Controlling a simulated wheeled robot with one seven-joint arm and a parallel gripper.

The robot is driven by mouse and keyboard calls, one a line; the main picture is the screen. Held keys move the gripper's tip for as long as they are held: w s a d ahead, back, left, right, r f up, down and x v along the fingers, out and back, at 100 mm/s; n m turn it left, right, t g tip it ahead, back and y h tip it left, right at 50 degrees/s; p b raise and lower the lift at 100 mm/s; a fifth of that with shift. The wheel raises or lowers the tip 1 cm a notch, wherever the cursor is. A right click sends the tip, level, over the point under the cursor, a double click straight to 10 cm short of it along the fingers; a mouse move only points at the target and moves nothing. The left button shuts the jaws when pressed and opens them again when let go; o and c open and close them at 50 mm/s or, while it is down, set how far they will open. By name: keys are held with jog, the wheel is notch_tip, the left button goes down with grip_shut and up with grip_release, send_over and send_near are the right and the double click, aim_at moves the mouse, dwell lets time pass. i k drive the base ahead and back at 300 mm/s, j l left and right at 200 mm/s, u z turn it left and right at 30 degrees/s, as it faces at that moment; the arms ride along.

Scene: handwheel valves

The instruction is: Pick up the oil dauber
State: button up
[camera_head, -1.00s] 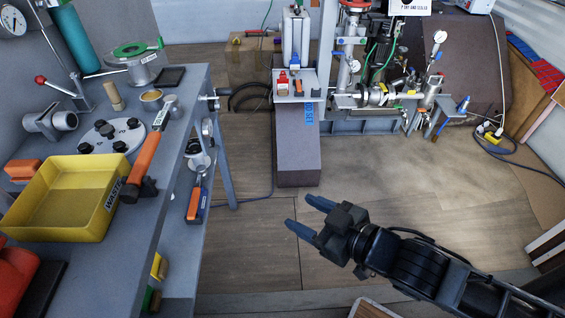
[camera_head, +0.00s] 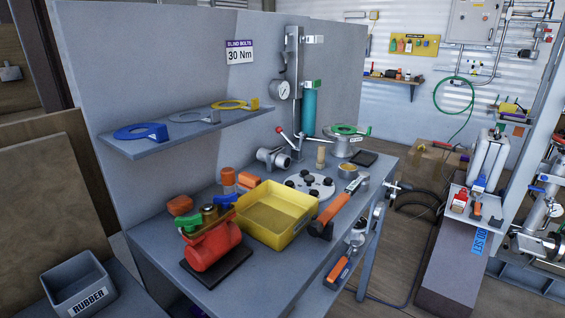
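A small tan, wooden-looking upright piece (camera_head: 320,158) stands toward the back of the grey workbench (camera_head: 190,292). It may be the oil dauber, but it is too small to be sure. It stands behind the round grey flange plate (camera_head: 312,184) and left of a small open tin (camera_head: 347,171). My gripper is outside the current view, so its present state does not show.
A yellow tray (camera_head: 246,232), a red valve body (camera_head: 212,246) and an orange-handled tool (camera_head: 326,215) crowd the bench's front. A shelf (camera_head: 170,138) with coloured rings overhangs its left side. A grey RUBBER bin (camera_head: 80,290) is at lower left. Floor shows right of the bench.

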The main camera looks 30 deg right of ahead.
aim_at(320, 165)
jog(key=i+l+u, duration=0.25)
jog(key=l+u, duration=0.2)
jog(key=l, duration=0.25)
jog(key=l+u, duration=0.25)
jog(key=l, duration=0.15)
